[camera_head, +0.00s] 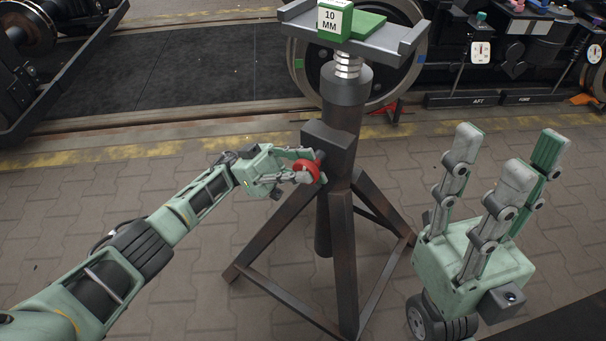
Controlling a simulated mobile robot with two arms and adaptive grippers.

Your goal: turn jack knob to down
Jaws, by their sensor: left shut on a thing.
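The jack (340,200) is a dark metal stand on splayed legs in the middle of the view, with a screw (348,65) under its top plate. Its red knob (308,169) sits on the left side of a block on the column. My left gripper (303,168) is shut on the red knob, and its fingers hide part of it. Any marking of the knob's direction is not visible. My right gripper (497,165) is at the right, fingers pointing up and spread apart, holding nothing and clear of the jack.
A green block labelled 10 MM (334,20) and a flat green plate (366,25) rest on the jack's top plate (395,40). A large wheel (413,75) stands behind. Dial gauges (481,52) are at the back right. Paved floor (110,205) is clear at left.

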